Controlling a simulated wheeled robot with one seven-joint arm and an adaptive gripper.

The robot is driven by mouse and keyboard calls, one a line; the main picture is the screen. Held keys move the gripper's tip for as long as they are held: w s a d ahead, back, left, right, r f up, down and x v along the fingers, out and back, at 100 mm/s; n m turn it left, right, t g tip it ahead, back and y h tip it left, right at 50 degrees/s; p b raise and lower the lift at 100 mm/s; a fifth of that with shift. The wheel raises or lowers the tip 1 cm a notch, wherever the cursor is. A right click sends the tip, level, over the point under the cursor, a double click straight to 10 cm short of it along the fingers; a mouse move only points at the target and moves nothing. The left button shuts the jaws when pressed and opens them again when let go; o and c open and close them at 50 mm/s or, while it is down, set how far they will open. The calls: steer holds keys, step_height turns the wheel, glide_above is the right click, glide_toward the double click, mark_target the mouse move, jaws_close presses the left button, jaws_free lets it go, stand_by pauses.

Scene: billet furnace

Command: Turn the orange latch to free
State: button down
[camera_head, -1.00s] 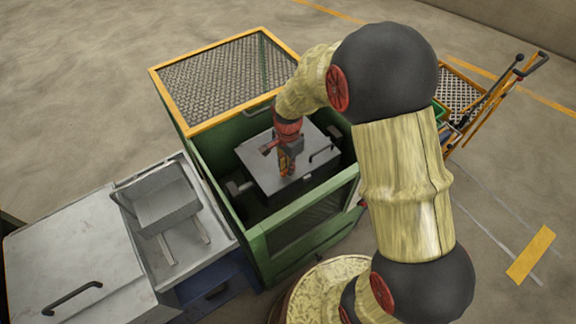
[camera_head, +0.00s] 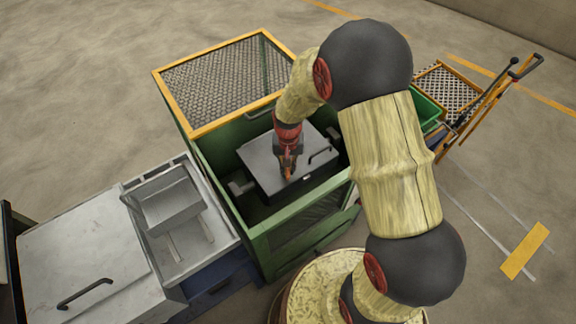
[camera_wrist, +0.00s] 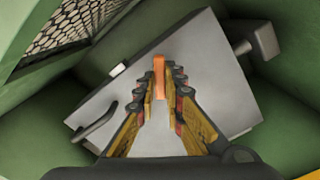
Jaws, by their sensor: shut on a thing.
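The orange latch (camera_wrist: 159,77) is a narrow upright bar in the middle of a grey lid, seen in the wrist view. It stands between the tips of my gripper (camera_wrist: 161,92), which is shut on it. In the head view my gripper (camera_head: 287,172) points down onto the grey lid (camera_head: 262,160) inside the green cabinet, and the latch is mostly hidden by the fingers. The lid also fills the middle of the wrist view (camera_wrist: 205,70). A dark handle (camera_wrist: 95,120) is fixed on the lid beside my gripper.
Green cabinet walls (camera_head: 300,236) stand close around the lid. An orange-framed mesh panel (camera_head: 225,80) is at the back left. A grey bench (camera_head: 85,255) with a tilted metal tray (camera_head: 168,203) stands at left. Carts with long handles (camera_head: 490,100) stand at right.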

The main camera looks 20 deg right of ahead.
mark_target(288, 170)
steer(key=n+p, duration=0.1)
steer(key=n, duration=0.5)
steer(key=shift+n+p, duration=0.4)
stand_by(0.4)
steer(key=c, duration=1.9)
jaws_free()
steer(key=shift+r, duration=0.1)
step_height(288, 170, up, 12)
steer(key=shift+f, duration=0.1)
